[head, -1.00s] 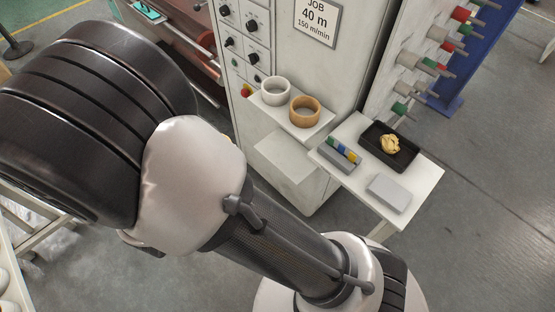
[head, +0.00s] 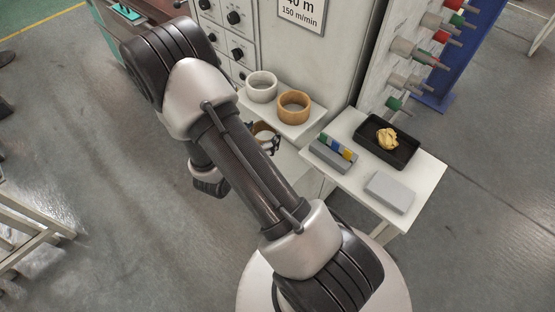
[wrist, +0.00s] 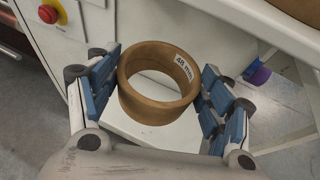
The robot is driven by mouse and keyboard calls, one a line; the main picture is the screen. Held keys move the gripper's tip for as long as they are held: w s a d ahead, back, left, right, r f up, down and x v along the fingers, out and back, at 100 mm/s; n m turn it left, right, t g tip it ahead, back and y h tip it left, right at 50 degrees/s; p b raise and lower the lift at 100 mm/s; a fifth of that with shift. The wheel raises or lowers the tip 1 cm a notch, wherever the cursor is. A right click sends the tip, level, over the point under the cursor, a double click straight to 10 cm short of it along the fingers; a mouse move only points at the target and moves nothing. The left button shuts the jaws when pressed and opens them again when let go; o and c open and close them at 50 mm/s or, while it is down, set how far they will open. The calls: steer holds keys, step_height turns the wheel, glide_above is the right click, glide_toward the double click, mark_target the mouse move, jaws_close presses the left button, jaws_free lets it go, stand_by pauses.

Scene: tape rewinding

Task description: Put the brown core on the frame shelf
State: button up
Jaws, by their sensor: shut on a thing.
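My gripper (wrist: 160,82) is shut on a brown core (wrist: 150,112), a ring with a white "48 mm" label. The blue finger pads press on its outside from both sides. In the head view the held core (head: 262,130) is partly hidden by my arm, in front of the machine frame and below the upper shelf. A white upper shelf (head: 308,127) carries a white core (head: 261,87) and a second, lighter brown core (head: 294,107). In the wrist view a white lower shelf (wrist: 150,135) shows beneath the held core; whether they touch cannot be told.
A red stop button (wrist: 48,14) is on the frame at upper left. To the right, a small white table (head: 428,173) holds a black tray (head: 408,153) with a crumpled yellow piece, a grey block (head: 389,191) and a holder with coloured pieces (head: 333,154). Pegs with coloured cores stick out behind.

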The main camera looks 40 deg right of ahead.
steer(key=shift+m+g, duration=0.5)
steer(key=shift+m, duration=0.1)
steer(key=s+d+f+b, duration=0.1)
steer(key=f, duration=0.2)
steer(key=s+d+f+b, duration=0.1)
steer(key=d+f, duration=0.1)
steer(key=f, duration=0.1)
steer(key=s+d+f+b, duration=0.1)
steer(key=d+f, duration=0.1)
steer(key=f, duration=0.1)
steer(key=shift+d+f, duration=0.1)
steer(key=shift+d, duration=0.1)
steer(key=shift+f+b, duration=0.85)
steer(key=shift+f, duration=1.15)
steer(key=shift+f, duration=0.15)
steer(key=o, duration=1.2)
steer(key=shift+c, duration=0.2)
